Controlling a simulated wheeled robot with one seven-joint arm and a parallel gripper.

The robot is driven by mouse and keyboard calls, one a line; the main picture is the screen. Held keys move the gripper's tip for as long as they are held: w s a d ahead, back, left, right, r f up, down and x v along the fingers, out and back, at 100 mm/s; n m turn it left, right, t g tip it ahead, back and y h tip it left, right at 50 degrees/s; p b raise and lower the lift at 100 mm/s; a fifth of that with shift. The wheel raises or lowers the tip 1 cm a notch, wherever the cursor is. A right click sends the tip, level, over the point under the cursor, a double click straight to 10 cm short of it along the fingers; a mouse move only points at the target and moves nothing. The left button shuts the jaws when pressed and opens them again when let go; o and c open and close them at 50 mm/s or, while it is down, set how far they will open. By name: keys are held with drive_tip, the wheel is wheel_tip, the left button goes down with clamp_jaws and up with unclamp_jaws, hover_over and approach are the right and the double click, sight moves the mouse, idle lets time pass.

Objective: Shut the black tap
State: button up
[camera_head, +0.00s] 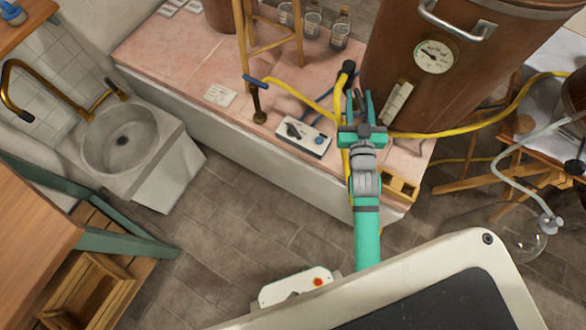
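The black tap seems to be the black-topped fitting (348,68) at the left side of the large copper vessel (405,45), with a yellow hose end just below it. Its lever position is too small to tell. My gripper (359,94) is green, with its two fingers apart and pointing away from me. The fingertips are just below and right of the black fitting in the picture. I cannot tell whether they touch it. My gripper hides part of the area at the vessel's foot.
A blue-handled tap (258,100) stands left on the pink worktop (180,50). A white box with knobs (303,138) lies near the front edge. Yellow hoses (450,132) run beside the vessel. A wooden stand (297,30) and glass bottles (312,22) are behind. A sink (118,140) is left.

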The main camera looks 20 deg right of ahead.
drive_tip(key=shift+w+a+m+g+h, duration=0.1)
drive_tip(key=shift+m+g+h, duration=0.95)
drive_tip(key=shift+h, duration=0.45)
drive_tip(key=shift+w+a+m+g+h, duration=0.1)
drive_tip(key=shift+m+g+h, duration=0.75)
drive_tip(key=shift+m+h, duration=0.5)
drive_tip(key=shift+g+h, duration=0.3)
drive_tip(key=shift+h, duration=0.05)
drive_tip(key=m+g+h, duration=0.1)
drive_tip(key=m+g, duration=0.1)
drive_tip(key=m+g+h, duration=0.2)
drive_tip(key=g, duration=0.1)
drive_tip(key=m+g+h, duration=0.1)
drive_tip(key=m+g, duration=0.1)
drive_tip(key=g, duration=0.1)
drive_tip(key=shift+w+a, duration=0.2)
drive_tip(key=shift+w, duration=0.1)
drive_tip(key=v, duration=1.1)
drive_tip(key=s+a+f+n+t+y, duration=0.2)
drive_tip(key=f+n+t+y, duration=0.15)
drive_tip(key=f, duration=0.25)
drive_tip(key=s+a+f+n+t+y, duration=0.1)
drive_tip(key=a+f+n+t+y, duration=0.1)
drive_tip(key=f+n, duration=0.35)
drive_tip(key=s+a+f+n+t+y, duration=0.2)
drive_tip(key=s+a+f+n+y, duration=0.2)
drive_tip(key=s+a+f+y, duration=0.1)
drive_tip(key=shift+s+a+y, duration=0.65)
drive_tip(key=shift+s+a, duration=0.7)
drive_tip(key=shift+a, duration=0.55)
